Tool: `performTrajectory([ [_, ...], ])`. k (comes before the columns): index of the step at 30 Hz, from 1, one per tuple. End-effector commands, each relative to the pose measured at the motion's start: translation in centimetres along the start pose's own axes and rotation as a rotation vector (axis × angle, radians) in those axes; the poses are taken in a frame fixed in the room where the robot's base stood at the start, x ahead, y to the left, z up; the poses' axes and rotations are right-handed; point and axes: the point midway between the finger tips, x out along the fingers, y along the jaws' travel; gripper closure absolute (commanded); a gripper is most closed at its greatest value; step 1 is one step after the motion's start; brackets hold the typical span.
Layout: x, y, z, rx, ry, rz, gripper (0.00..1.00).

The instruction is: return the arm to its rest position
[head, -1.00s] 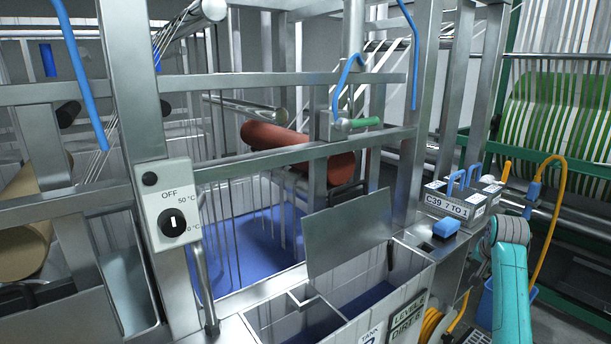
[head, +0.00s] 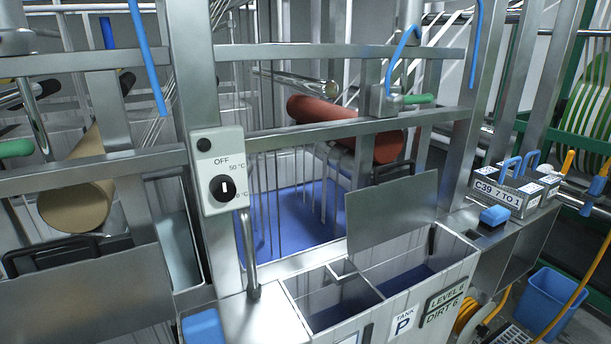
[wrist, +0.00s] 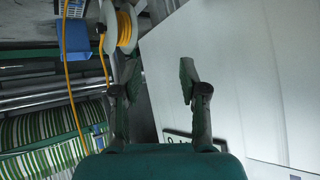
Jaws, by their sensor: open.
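My gripper (wrist: 160,78) shows in the wrist view with its two dark fingers spread apart and nothing between them. A white panel with a dark-framed label (wrist: 190,138) fills the right side behind it. My gripper is not visible in the head view now.
A control box with a dial (head: 218,170) is on the post. A blue bin (head: 550,303) stands on the floor at the right; it also shows in the wrist view (wrist: 74,38). A yellow hose reel (wrist: 124,25) and striped webbing (wrist: 40,138) are near my gripper.

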Motion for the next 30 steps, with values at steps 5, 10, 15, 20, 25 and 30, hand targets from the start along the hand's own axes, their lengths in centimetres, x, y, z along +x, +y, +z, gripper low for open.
performTrajectory([
  [5,-4.2,-0.9,6.1,-0.058,0.037,-0.046,0.57],
  [10,-9.0,-1.5,10.4,-0.11,0.081,-0.091,0.57],
  [15,-14.3,-1.7,13.8,-0.16,0.125,-0.135,0.57],
  [20,-19.8,-1.7,16.0,-0.206,0.167,-0.177,0.57],
  [25,-25.8,-1.5,17.4,-0.252,0.213,-0.222,0.57],
  [30,-32.0,-1.2,17.7,-0.296,0.26,-0.265,0.57],
])
